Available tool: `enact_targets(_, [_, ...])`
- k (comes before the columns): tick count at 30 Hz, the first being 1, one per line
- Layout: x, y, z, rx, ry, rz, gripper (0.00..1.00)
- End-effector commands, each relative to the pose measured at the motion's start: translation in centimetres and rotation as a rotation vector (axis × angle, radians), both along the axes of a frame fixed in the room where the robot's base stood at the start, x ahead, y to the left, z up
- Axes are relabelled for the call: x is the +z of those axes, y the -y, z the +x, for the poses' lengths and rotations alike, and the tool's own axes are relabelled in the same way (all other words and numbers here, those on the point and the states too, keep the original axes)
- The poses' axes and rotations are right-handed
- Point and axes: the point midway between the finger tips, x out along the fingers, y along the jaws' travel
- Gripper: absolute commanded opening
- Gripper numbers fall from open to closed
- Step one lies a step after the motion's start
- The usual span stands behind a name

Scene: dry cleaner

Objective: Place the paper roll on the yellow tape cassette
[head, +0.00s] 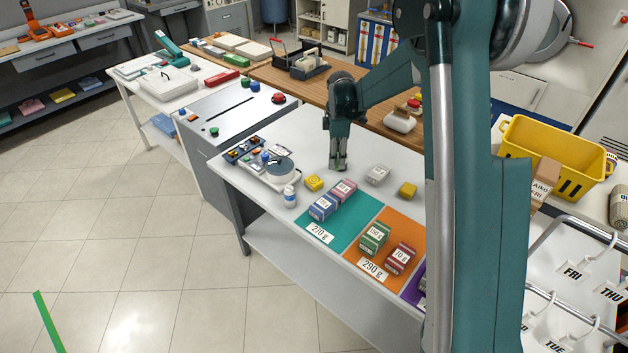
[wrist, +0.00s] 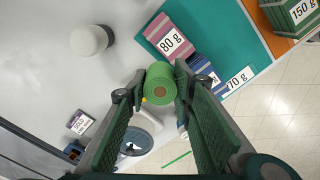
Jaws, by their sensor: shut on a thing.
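In the head view my gripper (head: 338,165) is over the white table, and the roll cannot be made out there. A small yellow block (head: 313,183) lies left of and nearer than my gripper, beside the scale. A second yellow block (head: 408,190) lies to the right. I cannot tell for certain which is the tape cassette.
Labelled boxes, pink (head: 343,189), blue (head: 323,207), green (head: 375,238) and red (head: 400,258), stand on teal and orange mats. A scale (head: 280,170) and a small white bottle (head: 290,195) are at left.

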Motion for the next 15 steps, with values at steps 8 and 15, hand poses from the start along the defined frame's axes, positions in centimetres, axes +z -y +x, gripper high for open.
enact_targets(8, [0.6,-6.4,2.8,0.029,0.0,0.0,0.12])
enact_targets(15, [0.7,-8.1,3.4,0.033,0.0,0.0,0.12])
